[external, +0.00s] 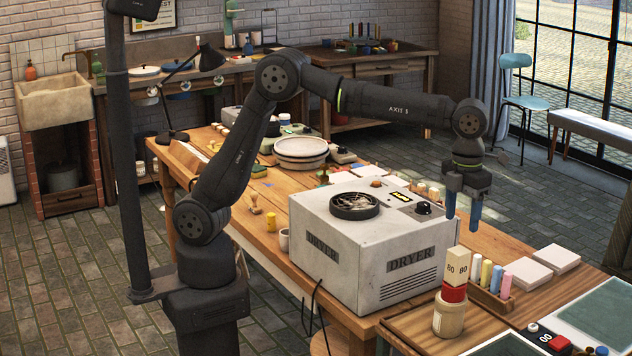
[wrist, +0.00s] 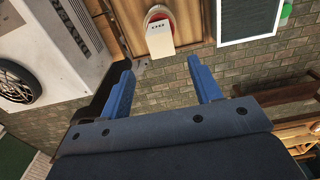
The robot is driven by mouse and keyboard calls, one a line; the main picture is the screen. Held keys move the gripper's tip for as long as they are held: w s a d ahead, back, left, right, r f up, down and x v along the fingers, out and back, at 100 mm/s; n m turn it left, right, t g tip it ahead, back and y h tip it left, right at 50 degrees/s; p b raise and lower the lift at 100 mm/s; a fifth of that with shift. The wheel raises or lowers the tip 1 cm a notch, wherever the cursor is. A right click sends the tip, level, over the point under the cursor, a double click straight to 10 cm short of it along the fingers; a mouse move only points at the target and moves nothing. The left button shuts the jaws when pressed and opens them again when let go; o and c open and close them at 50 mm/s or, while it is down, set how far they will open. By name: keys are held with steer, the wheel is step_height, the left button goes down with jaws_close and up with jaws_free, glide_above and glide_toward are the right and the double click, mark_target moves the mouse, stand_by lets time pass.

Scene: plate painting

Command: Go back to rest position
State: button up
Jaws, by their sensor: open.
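My gripper (external: 462,212) hangs from my outstretched arm, its blue fingers pointing down, just right of the white dryer box and above the table. In the wrist view my gripper (wrist: 165,82) has its two blue fingers spread wide apart with nothing between them. In the wrist view the pale block (wrist: 160,40) shows beyond the fingers.
The dryer (external: 365,250) with a round top vent fills the table's middle. A rack of coloured sticks (external: 490,295) and white tiles (external: 540,265) lie to the right. Stacked plates (external: 300,152) sit behind the dryer. The air around my gripper is clear.

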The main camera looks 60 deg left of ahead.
steer(key=shift+r, duration=0.45)
step_height(320, 180, down, 12)
steer(key=shift+f, duration=0.1)
steer(key=r, duration=0.5)
steer(key=shift+s+d+r, duration=0.1)
steer(key=shift+s+d, duration=0.05)
steer(key=shift+s, duration=0.15)
steer(key=s+d+r, duration=0.2)
steer(key=s+r, duration=0.4)
steer(key=s, duration=0.4)
step_height(320, 180, up, 6)
steer(key=n, duration=0.3)
glide_above(457, 251)
steer(key=w+a, duration=0.5)
steer(key=a, duration=0.3)
steer(key=w+a+n, duration=0.3)
steer(key=w+a, duration=1)
steer(key=a, duration=0.4)
steer(key=shift+w+a, duration=0.15)
steer(key=shift+f, duration=0.1)
